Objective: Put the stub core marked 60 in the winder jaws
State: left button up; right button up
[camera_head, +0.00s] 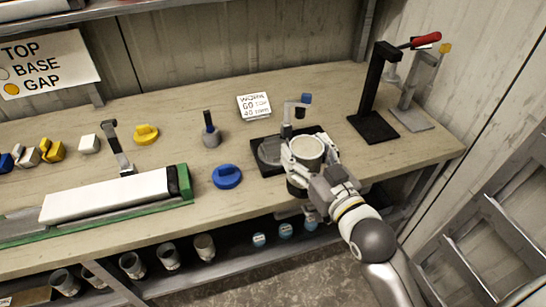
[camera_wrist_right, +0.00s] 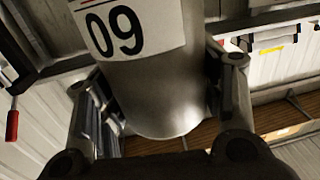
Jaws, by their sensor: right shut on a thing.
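The stub core (camera_head: 303,183) is a short grey tube, its open top facing up in the head view. In the right wrist view the core (camera_wrist_right: 155,85) has a white label whose digits appear upside down as 60. My right gripper (camera_head: 312,172) is shut on the core, with a finger on each side. It holds the core at the front right of the winder (camera_head: 268,151), which has a dark base, a grey round part and a crank with a blue knob. The core hides part of the winder, and I cannot tell whether they touch. My left gripper is not in view.
A card (camera_head: 254,106) with 60 and 40 stands behind the winder. A blue knobbed disc (camera_head: 227,177) lies to its left. A black stand with a red handle (camera_head: 375,95) is at the right. Several grey tubes (camera_head: 204,247) are on the lower shelf (camera_head: 235,262).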

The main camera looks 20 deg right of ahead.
jog(key=w+d+r+b, duration=0.3)
jog(key=w+d+r, duration=0.1)
jog(key=w+r, duration=0.3)
pick_arm(q)
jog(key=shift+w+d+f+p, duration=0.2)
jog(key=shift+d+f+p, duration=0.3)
jog(key=shift+p, duration=0.75)
pick_arm(e)
jog(key=w+a+f, duration=0.4)
jog(key=w+f, duration=0.9)
jog(key=shift+y, duration=0.3)
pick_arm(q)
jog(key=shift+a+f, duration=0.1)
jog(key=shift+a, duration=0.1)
pick_arm(e)
jog(key=shift+a, duration=0.1)
jog(key=shift+f, duration=0.2)
jog(key=o, duration=1)
jog(key=shift+s+f, duration=0.1)
jog(key=shift+s, duration=0.05)
jog(key=shift+c, duration=0.2)
